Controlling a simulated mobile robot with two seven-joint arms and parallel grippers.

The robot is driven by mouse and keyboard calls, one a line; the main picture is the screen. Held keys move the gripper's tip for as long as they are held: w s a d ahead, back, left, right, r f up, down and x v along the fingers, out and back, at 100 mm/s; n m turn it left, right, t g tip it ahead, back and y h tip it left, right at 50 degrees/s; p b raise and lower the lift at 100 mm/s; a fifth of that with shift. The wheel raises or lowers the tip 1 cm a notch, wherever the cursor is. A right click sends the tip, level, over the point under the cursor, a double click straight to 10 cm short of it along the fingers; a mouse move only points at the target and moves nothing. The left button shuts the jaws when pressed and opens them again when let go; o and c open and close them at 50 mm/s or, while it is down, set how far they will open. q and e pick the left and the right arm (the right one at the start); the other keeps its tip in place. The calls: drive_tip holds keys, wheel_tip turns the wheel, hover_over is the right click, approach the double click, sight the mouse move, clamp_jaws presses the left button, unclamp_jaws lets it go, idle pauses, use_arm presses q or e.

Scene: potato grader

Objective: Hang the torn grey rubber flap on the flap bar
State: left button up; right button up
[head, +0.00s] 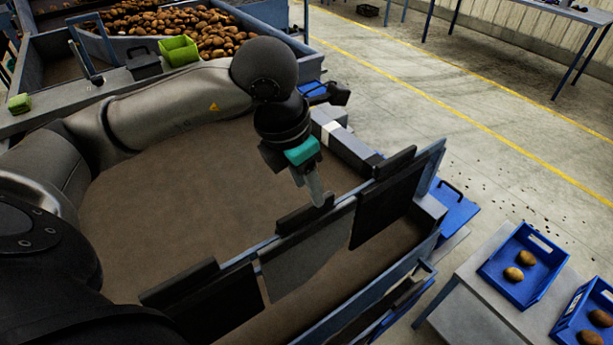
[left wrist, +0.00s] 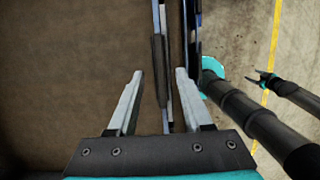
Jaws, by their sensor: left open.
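The torn grey rubber flap (head: 308,255) hangs in the head view between two black flaps, with an uneven lower edge. Its dark top piece (head: 300,218) lies along the blue flap bar (head: 253,250). My left gripper (head: 318,197) points down at this top piece and is open. In the left wrist view, the fingers of my left gripper (left wrist: 158,74) stand apart on either side of a dark strip (left wrist: 157,60) on the bar's line. I cannot tell whether a finger touches it.
Black flaps (head: 385,212) (head: 220,305) hang at either side. The brown belt (head: 170,205) lies clear behind the bar. A table with blue crates (head: 522,262) stands at right. Dark arm-like parts (left wrist: 240,110) show beside the bar in the left wrist view.

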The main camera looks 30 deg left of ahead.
sight(305, 206)
use_arm(q)
drive_tip(key=shift+s+b+x, duration=0.25)
drive_tip(key=shift+b+x, duration=0.25)
drive_tip(key=shift+x, duration=0.55)
wheel_tip(305, 206, down, 3)
drive_tip(key=b, duration=0.3)
drive_tip(key=shift+a+f, duration=0.1)
drive_tip(key=shift+f, duration=0.15)
drive_tip(key=shift+f+b, duration=0.75)
drive_tip(key=shift+b, duration=0.15)
use_arm(e)
wheel_tip(305, 206, down, 6)
drive_tip(key=w, duration=0.1)
drive_tip(key=shift+a, duration=0.45)
use_arm(q)
clamp_jaws()
use_arm(e)
drive_tip(key=shift+d, duration=0.25)
drive_tip(key=shift+s, duration=0.1)
use_arm(q)
drive_tip(key=shift+r, duration=0.2)
